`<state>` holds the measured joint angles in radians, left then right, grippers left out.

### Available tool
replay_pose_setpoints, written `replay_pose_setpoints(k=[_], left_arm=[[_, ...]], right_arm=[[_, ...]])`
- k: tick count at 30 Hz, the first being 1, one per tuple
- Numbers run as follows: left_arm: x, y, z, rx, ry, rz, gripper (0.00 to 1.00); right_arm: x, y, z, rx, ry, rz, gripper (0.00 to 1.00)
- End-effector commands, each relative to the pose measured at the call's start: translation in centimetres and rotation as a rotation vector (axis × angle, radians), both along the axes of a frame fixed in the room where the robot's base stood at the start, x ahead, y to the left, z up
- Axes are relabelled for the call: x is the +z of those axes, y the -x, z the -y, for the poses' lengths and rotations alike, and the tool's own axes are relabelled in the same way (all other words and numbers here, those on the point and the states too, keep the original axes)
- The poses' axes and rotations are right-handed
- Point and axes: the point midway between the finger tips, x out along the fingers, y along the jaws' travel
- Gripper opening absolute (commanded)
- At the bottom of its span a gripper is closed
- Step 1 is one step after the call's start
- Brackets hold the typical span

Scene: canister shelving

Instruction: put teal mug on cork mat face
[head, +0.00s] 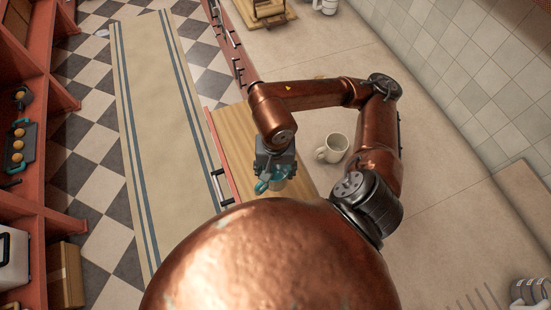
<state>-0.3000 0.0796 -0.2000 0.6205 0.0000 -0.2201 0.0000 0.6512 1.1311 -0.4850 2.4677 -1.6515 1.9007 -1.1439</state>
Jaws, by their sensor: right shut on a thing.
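The teal mug (265,187) is in the head view just beyond my rounded copper body, partly covered by my right gripper. My right gripper (277,176) points down and is shut on the teal mug, over the striped wooden surface (235,130). I cannot tell whether the mug touches that surface. I cannot make out a cork mat for certain. My left gripper is not in view.
A cream mug (332,148) stands on the beige counter (430,215), right of my gripper. Several grey mugs (530,291) are at bottom right. A wooden rack (270,12) is at the back. A tiled wall (480,60) bounds the right; red shelves (40,170) the left.

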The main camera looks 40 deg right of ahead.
Motion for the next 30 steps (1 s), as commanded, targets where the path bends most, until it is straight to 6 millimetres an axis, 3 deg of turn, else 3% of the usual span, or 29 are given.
replay_pose_setpoints(k=[10,15,23,30], left_arm=[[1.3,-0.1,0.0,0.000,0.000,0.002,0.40],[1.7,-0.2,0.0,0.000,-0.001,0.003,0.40],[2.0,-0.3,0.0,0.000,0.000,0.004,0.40],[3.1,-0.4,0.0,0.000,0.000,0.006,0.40]], right_arm=[[-3.2,-5.3,4.8,-0.007,0.000,-0.006,0.22],[-6.3,-7.2,6.1,-0.003,-0.002,-0.004,0.22],[-8.3,-8.5,7.2,-0.001,-0.001,-0.001,0.22],[-11.3,-8.8,7.5,0.001,-0.003,-0.002,0.22]])
